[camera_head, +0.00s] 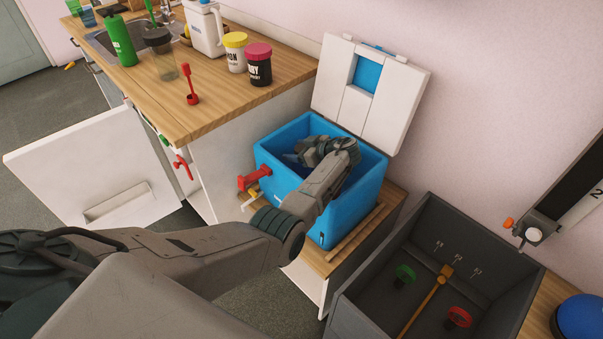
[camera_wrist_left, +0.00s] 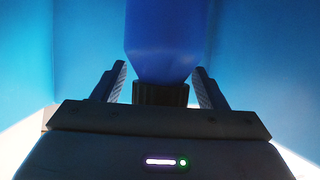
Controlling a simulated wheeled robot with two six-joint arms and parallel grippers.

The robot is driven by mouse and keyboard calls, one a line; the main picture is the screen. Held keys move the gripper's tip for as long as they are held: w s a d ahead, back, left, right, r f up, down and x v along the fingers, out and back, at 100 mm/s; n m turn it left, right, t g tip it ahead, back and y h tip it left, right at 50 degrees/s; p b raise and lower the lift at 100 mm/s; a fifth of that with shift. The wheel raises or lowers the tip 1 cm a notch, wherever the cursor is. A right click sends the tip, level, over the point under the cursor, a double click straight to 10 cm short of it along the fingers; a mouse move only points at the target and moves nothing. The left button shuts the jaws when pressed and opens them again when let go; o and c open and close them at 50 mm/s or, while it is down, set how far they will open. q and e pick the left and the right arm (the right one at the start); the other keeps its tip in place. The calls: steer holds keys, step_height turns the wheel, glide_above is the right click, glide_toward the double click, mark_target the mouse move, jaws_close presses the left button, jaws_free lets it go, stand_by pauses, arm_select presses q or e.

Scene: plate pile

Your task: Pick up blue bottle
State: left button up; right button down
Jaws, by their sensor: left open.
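The blue bottle (camera_wrist_left: 172,38) fills the upper middle of the left wrist view, with its dark cap or neck (camera_wrist_left: 160,94) toward my gripper. My left gripper (camera_wrist_left: 159,82) is open, with one finger on each side of the bottle's neck end. Small gaps show between the fingers and the bottle. In the head view my left arm reaches down into the blue cooler box (camera_head: 268,160), whose white lid (camera_head: 410,95) stands open. The bottle cannot be made out there, as the arm and the box walls hide it. My right gripper is not in view.
The cooler's walls stand close around the gripper. A wooden counter (camera_head: 220,95) with a green bottle (camera_head: 121,42), jars and a jug is at the upper left. A dark grey bin (camera_head: 425,235) is at the lower right. An open white cabinet door (camera_head: 90,165) is at the left.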

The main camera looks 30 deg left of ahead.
arm_select(q)
jaws_close()
steer(key=shift+r, duration=0.1)
stand_by(0.3)
